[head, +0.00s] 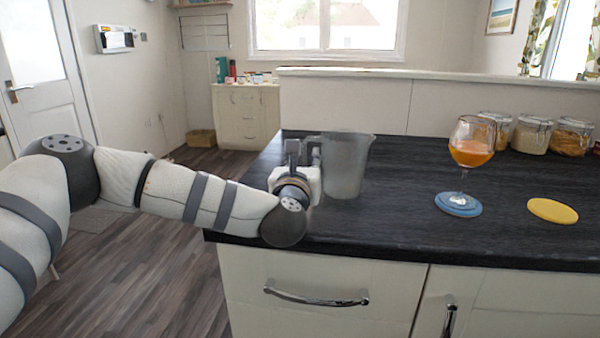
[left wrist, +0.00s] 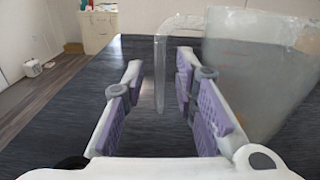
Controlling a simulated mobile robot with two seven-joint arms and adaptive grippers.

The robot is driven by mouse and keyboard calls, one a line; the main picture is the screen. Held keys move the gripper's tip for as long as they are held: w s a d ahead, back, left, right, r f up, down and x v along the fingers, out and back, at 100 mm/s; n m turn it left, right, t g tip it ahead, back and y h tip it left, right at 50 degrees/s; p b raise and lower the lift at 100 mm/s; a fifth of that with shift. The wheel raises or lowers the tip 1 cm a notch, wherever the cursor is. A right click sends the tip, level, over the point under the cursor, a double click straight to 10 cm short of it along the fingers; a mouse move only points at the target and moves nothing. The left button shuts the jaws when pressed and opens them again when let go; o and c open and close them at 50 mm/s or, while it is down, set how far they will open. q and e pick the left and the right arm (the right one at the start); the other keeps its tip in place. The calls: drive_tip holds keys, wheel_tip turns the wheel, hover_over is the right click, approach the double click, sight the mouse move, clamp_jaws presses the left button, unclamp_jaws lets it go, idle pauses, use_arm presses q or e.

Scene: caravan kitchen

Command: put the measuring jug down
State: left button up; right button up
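The measuring jug (head: 346,165) is a clear greyish jug standing upright on the dark worktop (head: 400,222), near its left end. Its handle is on the left side, towards my left gripper (head: 303,158). In the left wrist view the jug (left wrist: 250,75) fills the upper right. Its handle (left wrist: 160,75) hangs between the two purple-padded fingers of my left gripper (left wrist: 160,115). The fingers are apart, with a visible gap on both sides of the handle. The right finger reaches into the space between handle and jug body. My right gripper is not in view.
A stemmed glass of orange drink (head: 470,150) stands on a blue coaster (head: 457,205) to the right. A yellow coaster (head: 552,211) lies beyond it. Several storage jars (head: 532,135) stand at the back right. The worktop between jug and glass is clear.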

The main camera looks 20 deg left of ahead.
use_arm(q)
drive_tip(key=v, duration=1)
drive_tip(key=shift+s, duration=0.2)
drive_tip(key=shift+f, duration=0.1)
